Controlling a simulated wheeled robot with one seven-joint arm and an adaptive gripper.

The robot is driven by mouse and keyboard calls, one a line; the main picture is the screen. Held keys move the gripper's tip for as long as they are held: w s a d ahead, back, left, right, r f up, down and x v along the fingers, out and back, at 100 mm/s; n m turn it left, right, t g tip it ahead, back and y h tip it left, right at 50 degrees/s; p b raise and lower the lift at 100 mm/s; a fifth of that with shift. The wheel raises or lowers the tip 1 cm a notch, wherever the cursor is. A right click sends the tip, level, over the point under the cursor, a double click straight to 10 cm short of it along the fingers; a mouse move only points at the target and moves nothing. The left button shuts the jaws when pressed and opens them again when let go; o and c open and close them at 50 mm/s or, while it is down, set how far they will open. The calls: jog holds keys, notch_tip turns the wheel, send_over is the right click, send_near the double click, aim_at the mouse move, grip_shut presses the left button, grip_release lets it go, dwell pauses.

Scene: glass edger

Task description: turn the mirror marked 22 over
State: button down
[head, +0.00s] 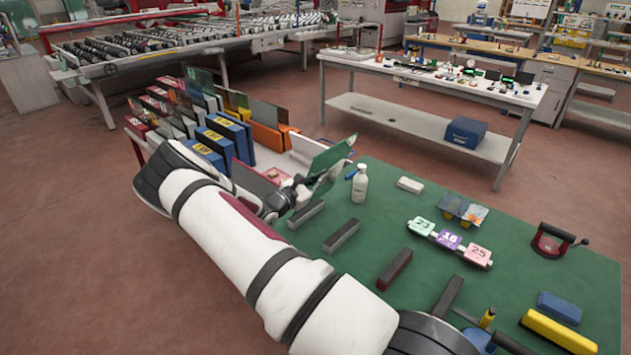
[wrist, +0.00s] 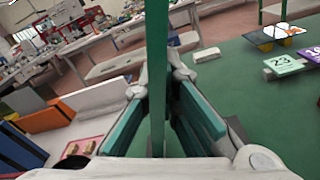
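My gripper (wrist: 158,88) is shut on a thin greenish pane (wrist: 157,45), which stands edge-on between the two teal finger pads in the wrist view. In the head view the pane (head: 333,154) is held tilted at the end of my gripper (head: 308,188), above the left edge of the green table (head: 400,220). I can read no 22 on it, so I cannot tell whether it is the mirror marked 22. Small tiles 23 (head: 422,226), 16 (head: 449,239) and 25 (head: 478,255) lie in a row on the table.
A rack with several upright panes and blue dividers (head: 228,135) stands left of the table. A white bottle (head: 360,184) is close to the pane. Dark bars (head: 341,234), a suction lifter (head: 555,240) and a yellow block (head: 558,332) lie on the green top.

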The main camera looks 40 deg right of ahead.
jog(key=n+b, duration=0.2)
jog(key=n, duration=0.3)
jog(key=shift+w+g, duration=0.15)
jog(key=shift+g, duration=0.15)
jog(key=n+b, duration=0.3)
jog(key=n, duration=0.2)
jog(key=shift+n, duration=0.4)
jog(key=n+b, duration=0.2)
jog(key=n, duration=0.3)
jog(key=shift+f+n+g, duration=0.1)
jog(key=shift+n+g, duration=0.2)
jog(key=shift+n, duration=0.1)
jog(key=n+b, duration=0.1)
jog(key=n, duration=0.3)
jog(key=shift+w+n+b, duration=0.1)
jog(key=shift+n+b, duration=0.3)
jog(key=shift+s+a+f+b, duration=0.1)
jog(key=shift+a+f+b, duration=0.65)
jog(key=shift+f, duration=2.2)
jog(key=shift+s+a+f+b, duration=0.1)
jog(key=shift+a+f+b, duration=0.3)
jog(key=shift+f+b, duration=1.65)
jog(key=shift+a+f+p, duration=0.1)
jog(key=shift+a+f, duration=0.45)
jog(key=shift+f, duration=3.35)
jog(key=shift+f, duration=0.45)
jog(key=c, duration=1.7)
grip_release()
